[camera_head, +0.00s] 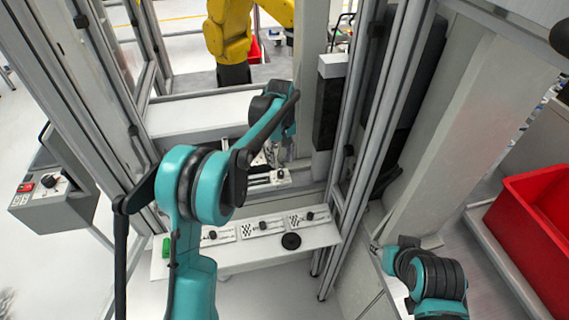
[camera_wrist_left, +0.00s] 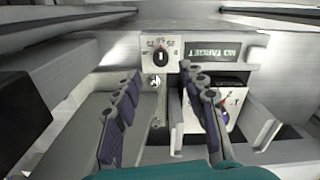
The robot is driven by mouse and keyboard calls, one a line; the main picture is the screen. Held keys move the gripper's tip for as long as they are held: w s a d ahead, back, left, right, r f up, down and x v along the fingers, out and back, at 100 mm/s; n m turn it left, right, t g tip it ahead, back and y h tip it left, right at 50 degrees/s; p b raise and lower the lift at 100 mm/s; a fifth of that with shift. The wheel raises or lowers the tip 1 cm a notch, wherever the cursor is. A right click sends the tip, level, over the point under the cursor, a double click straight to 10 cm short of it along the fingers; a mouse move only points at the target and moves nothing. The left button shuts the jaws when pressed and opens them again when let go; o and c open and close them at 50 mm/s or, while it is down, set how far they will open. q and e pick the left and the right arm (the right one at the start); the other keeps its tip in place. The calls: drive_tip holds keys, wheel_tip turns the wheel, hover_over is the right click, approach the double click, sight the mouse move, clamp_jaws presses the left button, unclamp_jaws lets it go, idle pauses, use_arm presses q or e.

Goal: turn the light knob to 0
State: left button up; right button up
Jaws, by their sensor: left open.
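A black knob (camera_wrist_left: 160,58) sits on a small white numbered plate in the left wrist view, just ahead of my left fingertips. Its bar looks roughly upright in the picture; the printed numbers are too small to read surely, so its exact setting is unclear. My left gripper (camera_wrist_left: 160,74) is open and empty, with one finger on each side of the knob's line and apart from it. In the head view my left arm reaches over the shelf toward the panel and largely hides the knob area.
A dark display reading "NO TARGET" (camera_wrist_left: 214,52) is beside the knob plate. A front shelf (camera_head: 215,260) carries several small plates with black knobs. Metal frame posts flank the work area. A red bin (camera_head: 530,225) stands at right, and a yellow robot arm (camera_head: 229,35) is behind.

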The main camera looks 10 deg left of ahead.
sight(281, 172)
use_arm(q)
wheel_tip(281, 172, down, 7)
drive_tip(key=shift+r+b, duration=0.1)
drive_tip(key=shift+b, duration=0.85)
clamp_jaws()
